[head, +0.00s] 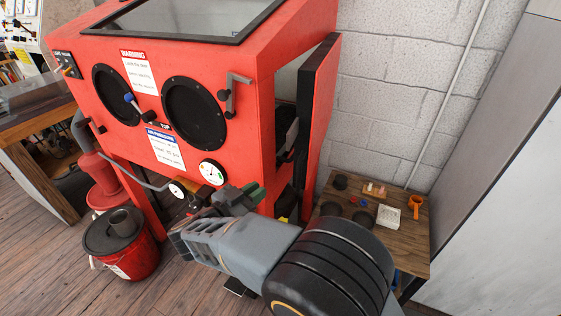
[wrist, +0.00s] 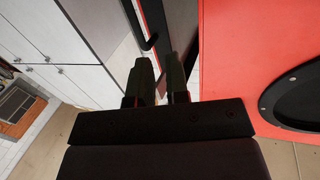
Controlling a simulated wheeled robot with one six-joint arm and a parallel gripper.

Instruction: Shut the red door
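The red door (head: 325,115) is on the right side of the red blast cabinet (head: 230,130). It stands ajar, with its dark edge toward me and a gap showing the cabinet's inside. In the wrist view, the door's red strip (wrist: 154,18) and dark inner panel (wrist: 181,22) rise beyond the fingertips. My gripper (head: 243,196) is in front of the cabinet's lower right corner, left of the door in the head view. In the wrist view, my gripper (wrist: 162,78) has its two fingers slightly apart with nothing seen held between them. The distance from fingertips to door is hard to tell.
A low wooden table (head: 400,235) with small dishes and an orange cup (head: 415,205) stands right of the door, near a block wall (head: 395,90). A red bucket (head: 125,245) stands at front left. A bent handle (head: 233,90) sticks out from the cabinet front.

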